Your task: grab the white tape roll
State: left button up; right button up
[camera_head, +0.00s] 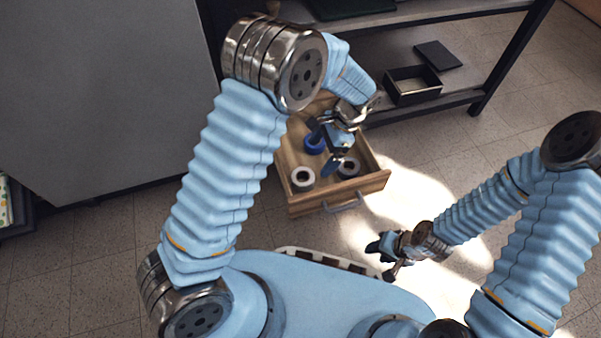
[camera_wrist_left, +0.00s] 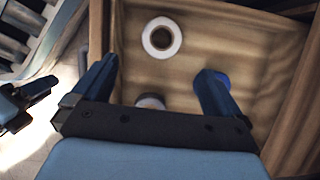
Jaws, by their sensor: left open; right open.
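The white tape roll (camera_head: 303,187) lies in the front left part of an open wooden drawer (camera_head: 308,205). In the left wrist view, the white tape roll (camera_wrist_left: 149,40) lies flat on the drawer floor, beyond and between the finger directions. My left gripper (camera_head: 325,148) is over the drawer, open and empty, pointing down; its fingers (camera_wrist_left: 156,80) also show in the left wrist view. It is apart from the white roll. My right gripper (camera_head: 381,260) is open and empty outside the drawer, at the lower right.
The drawer walls surround the rolls. A dark open box (camera_head: 411,92) and a flat dark piece (camera_head: 438,55) rest on the shelf at the right. A grey panel (camera_head: 100,90) stands at the left.

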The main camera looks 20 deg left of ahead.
aim_at(303, 176)
pick_arm(q)
jog(key=b+x, duration=0.1)
jog(key=x, duration=0.5)
jog(key=shift+a, duration=0.1)
jog(key=x, duration=0.2)
jog(key=b+x, duration=0.1)
jog(key=x, duration=0.2)
jog(key=shift+s+a+f+b, duration=0.15)
jog(key=shift+a+b, duration=0.2)
jog(key=shift+b, duration=0.05)
jog(key=c, duration=1.1)
